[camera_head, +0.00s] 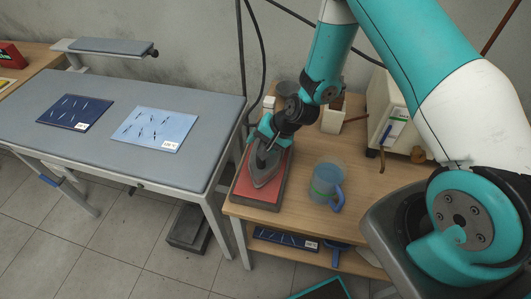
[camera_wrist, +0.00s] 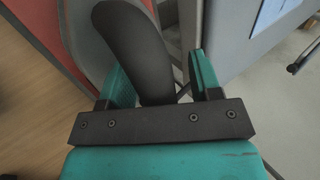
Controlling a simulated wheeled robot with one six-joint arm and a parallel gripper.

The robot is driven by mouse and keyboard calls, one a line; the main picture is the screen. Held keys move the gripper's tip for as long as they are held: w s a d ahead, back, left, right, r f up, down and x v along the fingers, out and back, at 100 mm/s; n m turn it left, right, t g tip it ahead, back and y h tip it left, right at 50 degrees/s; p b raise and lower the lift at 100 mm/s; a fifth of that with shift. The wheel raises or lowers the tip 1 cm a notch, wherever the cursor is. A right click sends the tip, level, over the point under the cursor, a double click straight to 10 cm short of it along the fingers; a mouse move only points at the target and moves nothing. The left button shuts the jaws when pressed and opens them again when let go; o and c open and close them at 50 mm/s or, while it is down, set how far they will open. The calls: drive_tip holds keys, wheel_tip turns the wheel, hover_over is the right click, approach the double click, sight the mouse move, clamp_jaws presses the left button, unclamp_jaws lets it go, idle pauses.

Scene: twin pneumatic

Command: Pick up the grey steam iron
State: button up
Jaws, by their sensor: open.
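The grey steam iron (camera_head: 265,168) rests on a red pad with a dark rim (camera_head: 243,186) at the left of the wooden table. My gripper (camera_head: 262,135) is at the iron's rear upper part, reaching down from above. In the wrist view, the iron's dark handle (camera_wrist: 134,45) lies between the two teal fingers of my gripper (camera_wrist: 160,80), which are open with one on each side. I cannot tell whether either finger touches the handle. My gripper hides part of the iron in the head view.
A blue measuring jug (camera_head: 324,184) stands right of the iron. A light box-shaped machine (camera_head: 382,112) and a small holder (camera_head: 333,121) are at the back. The padded ironing table (camera_head: 196,100) with two cloths is at the left, beyond a gap. A lower shelf holds a dark cloth (camera_head: 285,240).

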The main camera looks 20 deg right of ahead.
drive_tip(key=c, duration=1.1)
idle(0.6)
drive_tip(key=shift+w+r, duration=0.1)
drive_tip(key=shift+r, duration=0.1)
